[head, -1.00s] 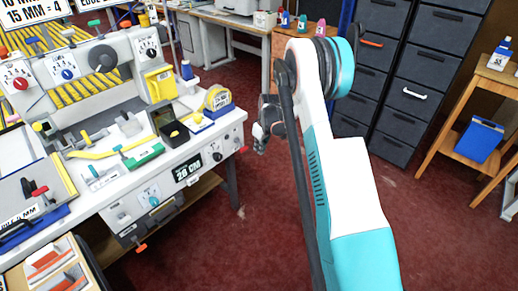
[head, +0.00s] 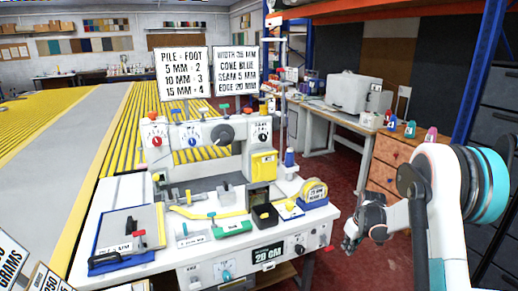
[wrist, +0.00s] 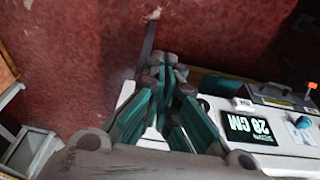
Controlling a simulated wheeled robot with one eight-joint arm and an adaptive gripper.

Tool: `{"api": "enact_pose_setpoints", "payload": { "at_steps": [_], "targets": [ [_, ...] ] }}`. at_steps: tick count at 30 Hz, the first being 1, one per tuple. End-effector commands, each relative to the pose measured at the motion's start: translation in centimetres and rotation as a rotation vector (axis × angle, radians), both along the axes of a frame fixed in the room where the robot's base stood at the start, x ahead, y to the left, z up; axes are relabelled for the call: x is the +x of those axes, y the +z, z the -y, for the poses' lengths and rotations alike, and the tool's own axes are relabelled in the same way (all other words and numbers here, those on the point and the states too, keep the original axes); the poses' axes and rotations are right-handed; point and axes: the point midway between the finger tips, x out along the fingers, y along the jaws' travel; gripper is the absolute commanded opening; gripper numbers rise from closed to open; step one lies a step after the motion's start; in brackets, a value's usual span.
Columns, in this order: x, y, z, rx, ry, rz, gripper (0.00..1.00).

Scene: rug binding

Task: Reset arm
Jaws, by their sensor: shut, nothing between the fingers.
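My gripper (head: 352,232) hangs beside the right end of the white sewing machine bench (head: 130,252), apart from it, over the red floor. Its fingers are together and hold nothing. My white and teal arm is folded at the right of the head view.
A wooden drawer cabinet (head: 400,160) is behind my arm. Red floor (head: 345,172) is open between bench and cabinet.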

Motion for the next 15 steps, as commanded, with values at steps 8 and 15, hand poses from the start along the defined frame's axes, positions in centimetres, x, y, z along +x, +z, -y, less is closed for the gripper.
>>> {"api": "enact_pose_setpoints", "payload": {
  "at_steps": [8, 15],
  "targets": [
    [-3.5, 10.4, -4.0, -0.013, -0.058, 0.058, 0.00],
    [-8.0, 17.6, -7.2, -0.014, -0.109, 0.112, 0.00]
  ]
}}
